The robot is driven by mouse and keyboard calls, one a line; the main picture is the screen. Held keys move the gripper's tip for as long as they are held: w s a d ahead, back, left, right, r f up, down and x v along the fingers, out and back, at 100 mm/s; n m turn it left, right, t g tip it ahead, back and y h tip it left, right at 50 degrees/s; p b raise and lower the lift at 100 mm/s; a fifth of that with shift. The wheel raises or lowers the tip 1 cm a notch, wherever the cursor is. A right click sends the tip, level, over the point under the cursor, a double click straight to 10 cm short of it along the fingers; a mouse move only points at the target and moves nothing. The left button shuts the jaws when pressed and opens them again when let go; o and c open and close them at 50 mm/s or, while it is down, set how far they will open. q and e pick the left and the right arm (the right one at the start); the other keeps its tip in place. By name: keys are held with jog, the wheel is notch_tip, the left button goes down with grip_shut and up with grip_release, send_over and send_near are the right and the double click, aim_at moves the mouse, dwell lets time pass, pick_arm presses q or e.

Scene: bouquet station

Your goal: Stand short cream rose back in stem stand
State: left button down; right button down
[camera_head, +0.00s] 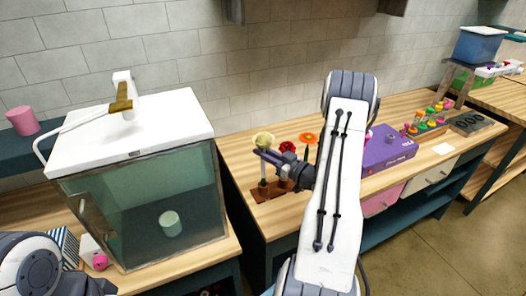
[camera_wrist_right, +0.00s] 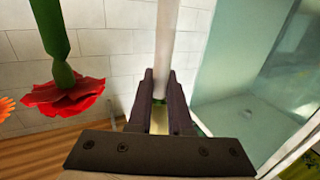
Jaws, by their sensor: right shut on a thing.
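The short cream rose (camera_head: 263,139) is upright at the left end of the wooden stem stand (camera_head: 268,190). My right gripper (camera_head: 264,155) is shut on its stem just below the bloom. In the right wrist view, a pale stem (camera_wrist_right: 168,40) runs up from between the fingers of the gripper (camera_wrist_right: 161,92); the bloom is hidden there. I cannot tell whether the stem's lower end is seated in the stand. Of my left arm, only a joint and dark parts (camera_head: 88,287) show at the lower left.
A red rose (camera_head: 287,147) and an orange flower (camera_head: 307,138) stand close to the right; the red one also shows in the wrist view (camera_wrist_right: 65,95). A glass-fronted cabinet (camera_head: 150,205) is left of the stand. A purple box (camera_head: 388,150) lies further right.

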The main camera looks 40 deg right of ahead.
jog(key=shift+f+b, duration=0.35)
jog(key=shift+b, duration=0.3)
dwell(1.4)
jog(key=shift+f+b, duration=1.95)
jog(key=shift+f, duration=0.05)
dwell(1.0)
jog(key=shift+c, duration=1)
grip_release()
jog(key=s+d, duration=0.1)
jog(key=s, duration=0.8)
jog(key=shift+d, duration=0.25)
dwell(0.4)
